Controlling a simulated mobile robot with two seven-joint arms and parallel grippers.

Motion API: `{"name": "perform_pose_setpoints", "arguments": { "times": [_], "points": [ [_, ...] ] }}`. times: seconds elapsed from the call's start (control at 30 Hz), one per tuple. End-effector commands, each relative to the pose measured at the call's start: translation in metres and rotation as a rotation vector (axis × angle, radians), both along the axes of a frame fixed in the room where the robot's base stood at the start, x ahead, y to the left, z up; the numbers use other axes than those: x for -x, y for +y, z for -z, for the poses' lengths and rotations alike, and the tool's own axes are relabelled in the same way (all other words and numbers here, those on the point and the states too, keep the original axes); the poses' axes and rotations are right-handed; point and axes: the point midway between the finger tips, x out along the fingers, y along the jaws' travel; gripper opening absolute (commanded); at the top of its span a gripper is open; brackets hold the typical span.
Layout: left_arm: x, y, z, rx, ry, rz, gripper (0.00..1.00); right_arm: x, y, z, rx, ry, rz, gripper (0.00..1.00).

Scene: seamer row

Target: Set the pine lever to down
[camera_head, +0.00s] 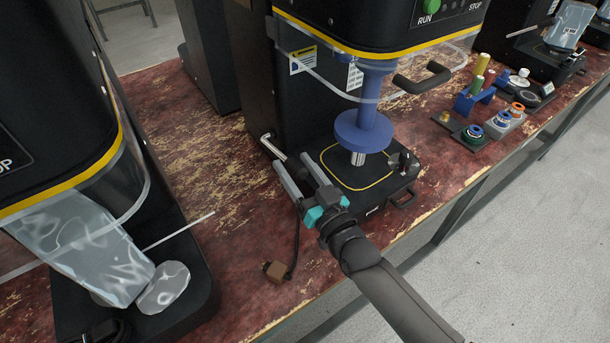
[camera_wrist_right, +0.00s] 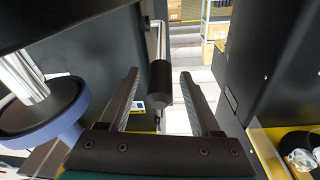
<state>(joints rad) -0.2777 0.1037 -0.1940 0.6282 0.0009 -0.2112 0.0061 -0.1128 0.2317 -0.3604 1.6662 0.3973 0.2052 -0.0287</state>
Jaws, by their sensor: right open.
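In the head view, a short lever with a silver rod (camera_head: 272,146) sticks out low on the side of the middle black machine (camera_head: 300,95). I take it as the pine lever, though no pine label or colour is readable. My right gripper (camera_head: 293,168) is open and empty just in front of the rod's end. In the right wrist view, the lever's silver arm (camera_wrist_right: 158,40) ends in a dark cylindrical grip (camera_wrist_right: 160,82). That grip appears between the two open fingers (camera_wrist_right: 160,75), with gaps on both sides. How far beyond the fingertips it lies is unclear.
The machine's blue spindle disc (camera_head: 362,132) stands above its black base, close right of my gripper. A second machine (camera_head: 60,90) is at left. Small parts holders (camera_head: 472,134) are at right.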

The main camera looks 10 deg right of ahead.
Motion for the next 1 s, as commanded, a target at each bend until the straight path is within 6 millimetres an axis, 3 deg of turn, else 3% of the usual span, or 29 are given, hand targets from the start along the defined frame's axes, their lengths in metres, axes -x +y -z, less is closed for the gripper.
{"name": "perform_pose_setpoints", "arguments": {
  "times": [0.17, 0.7, 1.0],
  "points": [
    [0.001, -0.001, -0.004, 0.000, 0.002, 0.001, 1.00, 0.016, -0.006, 0.002, 0.002, 0.002, 0.000, 0.64],
    [0.022, -0.014, -0.017, 0.016, 0.037, 0.006, 1.00, 0.115, -0.039, 0.013, 0.003, 0.004, -0.001, 0.64],
    [0.022, -0.020, -0.019, 0.023, 0.038, 0.005, 1.00, 0.141, -0.048, 0.015, 0.001, -0.001, 0.000, 0.64]
  ]
}}
